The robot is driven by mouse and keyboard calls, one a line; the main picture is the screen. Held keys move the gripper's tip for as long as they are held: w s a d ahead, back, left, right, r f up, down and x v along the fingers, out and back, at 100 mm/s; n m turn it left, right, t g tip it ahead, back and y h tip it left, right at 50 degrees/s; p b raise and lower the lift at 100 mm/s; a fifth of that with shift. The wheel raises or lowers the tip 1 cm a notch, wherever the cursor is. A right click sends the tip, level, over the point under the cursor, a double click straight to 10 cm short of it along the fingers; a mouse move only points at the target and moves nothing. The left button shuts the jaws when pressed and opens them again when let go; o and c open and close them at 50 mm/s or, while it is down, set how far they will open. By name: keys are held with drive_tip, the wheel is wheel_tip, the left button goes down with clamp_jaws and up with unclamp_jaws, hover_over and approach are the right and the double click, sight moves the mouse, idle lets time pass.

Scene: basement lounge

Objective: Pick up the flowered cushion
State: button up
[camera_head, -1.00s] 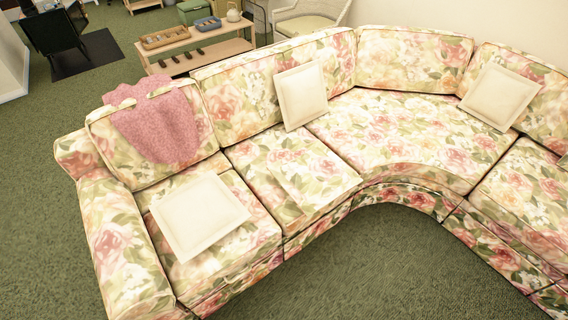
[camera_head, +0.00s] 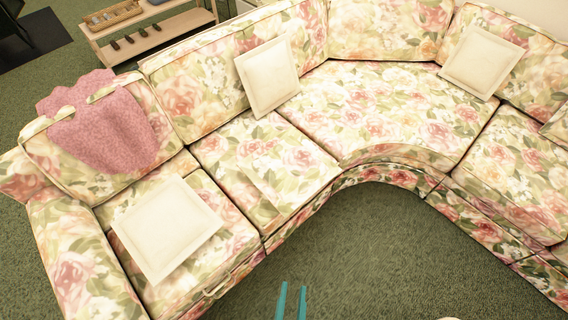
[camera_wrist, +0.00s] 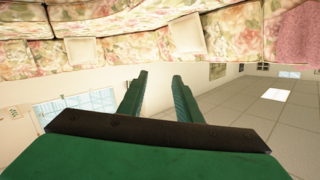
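A flowered cushion (camera_head: 286,178) seems to lie flat on the sofa seat, left of the curve; its print blends with the upholstery, so its edges are hard to make out. My gripper (camera_head: 293,286) shows at the bottom centre of the head view, over the carpet in front of the sofa and apart from the cushion. In the wrist view my gripper (camera_wrist: 160,76) has its two green fingers spread with nothing between them. The sofa appears upside down along the top of that view; I cannot single out the flowered cushion there.
The flowered corner sofa (camera_head: 400,115) fills the view. Plain cream cushions lie on its left seat (camera_head: 168,228) and lean on its backs (camera_head: 268,77) (camera_head: 480,62). A pink throw (camera_head: 105,130) drapes over the left back. Green carpet (camera_head: 370,260) in front is clear. A wooden shelf (camera_head: 160,35) stands behind.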

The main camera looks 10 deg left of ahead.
drive_tip(key=w+a+f+m+t, duration=0.1)
drive_tip(key=w+a+f+m, duration=0.1)
drive_tip(key=w+f+m, duration=0.35)
drive_tip(key=w+a+f+m+y, duration=0.1)
drive_tip(key=w+a+f+m, duration=0.15)
drive_tip(key=w+f, duration=0.65)
drive_tip(key=w+a+f+m+t, duration=0.1)
drive_tip(key=w+a+f+m, duration=0.25)
drive_tip(key=f, duration=0.65)
drive_tip(key=shift+w+a+f+m+h, duration=0.2)
drive_tip(key=shift+w+a+f+m, duration=0.6)
drive_tip(key=shift+w, duration=2.25)
drive_tip(key=shift+w+a+f+m+h, duration=0.2)
drive_tip(key=shift+w+a+f+m, duration=0.6)
drive_tip(key=shift+w, duration=2.3)
drive_tip(key=shift+w+a+f+m+h, duration=0.35)
drive_tip(key=shift+w+a, duration=0.75)
drive_tip(key=shift+w, duration=1.95)
drive_tip(key=shift+f, duration=0.2)
clamp_jaws()
